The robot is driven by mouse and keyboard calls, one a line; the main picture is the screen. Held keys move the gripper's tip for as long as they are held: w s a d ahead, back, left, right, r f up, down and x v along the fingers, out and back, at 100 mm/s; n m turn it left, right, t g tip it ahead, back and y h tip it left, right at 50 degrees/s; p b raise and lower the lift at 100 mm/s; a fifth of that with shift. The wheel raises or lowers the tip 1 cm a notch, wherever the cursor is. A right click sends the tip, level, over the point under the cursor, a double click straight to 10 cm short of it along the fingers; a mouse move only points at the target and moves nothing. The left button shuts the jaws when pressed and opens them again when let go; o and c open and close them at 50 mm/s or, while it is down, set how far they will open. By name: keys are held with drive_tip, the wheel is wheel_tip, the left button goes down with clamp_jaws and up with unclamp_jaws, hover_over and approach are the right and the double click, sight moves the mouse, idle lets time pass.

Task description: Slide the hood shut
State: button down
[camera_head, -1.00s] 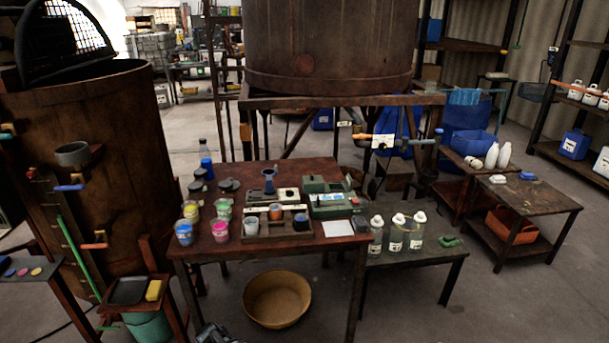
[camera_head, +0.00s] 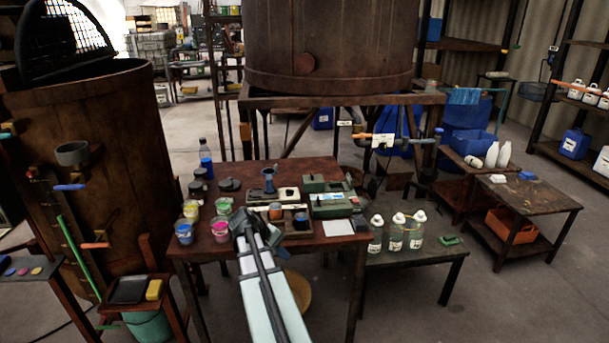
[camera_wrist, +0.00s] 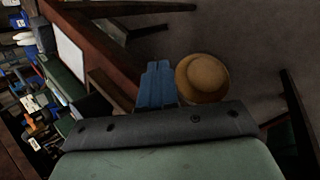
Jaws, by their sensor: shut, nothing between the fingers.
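Two small instruments stand on the red-brown table in the head view: a beige-and-dark one (camera_head: 291,231) with an orange-topped cup (camera_head: 275,211), and a green one (camera_head: 333,208) to its right. A small dark block (camera_head: 301,222) sits at the right end of the beige one; I cannot tell for sure whether it is the hood or how far it stands open. My gripper (camera_head: 257,228) is over the table's front edge, left of that block and apart from it as far as I can see. In the wrist view its blue fingers (camera_wrist: 157,70) are together and empty.
Several paint cups, including a pink one (camera_head: 221,229), stand close left of my gripper. A white card (camera_head: 338,227) lies to the right. A tan basin (camera_wrist: 203,78) is on the floor below.

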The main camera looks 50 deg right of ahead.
drive_tip(key=w+d+r, duration=0.1)
drive_tip(key=d+r, duration=0.2)
drive_tip(key=w+d+r+m, duration=0.1)
drive_tip(key=d+r, duration=0.2)
drive_tip(key=w+d+r+m, duration=0.1)
drive_tip(key=d+r, duration=0.2)
drive_tip(key=shift+d+r+h, duration=0.1)
drive_tip(key=shift+r+h, duration=0.15)
drive_tip(key=shift+h, duration=0.15)
drive_tip(key=w+d+r+m+t, duration=0.3)
drive_tip(key=w+d+r+m, duration=0.45)
drive_tip(key=w+d, duration=0.75)
drive_tip(key=n, duration=0.1)
approach(310, 178)
drive_tip(key=shift+g, duration=0.3)
drive_tip(key=w+f, duration=0.2)
drive_tip(key=f, duration=0.1)
drive_tip(key=w+f, duration=0.1)
drive_tip(key=shift+f, duration=0.3)
drive_tip(key=shift+s+d+r, duration=0.1)
drive_tip(key=shift+s+d, duration=0.65)
drive_tip(key=shift+s, duration=0.1)
drive_tip(key=shift+s+d, duration=0.55)
drive_tip(key=shift+d, duration=0.05)
drive_tip(key=s+d, duration=0.8)
drive_tip(key=shift+s, duration=0.15)
drive_tip(key=shift+s+d, duration=0.1)
drive_tip(key=shift+d, duration=0.05)
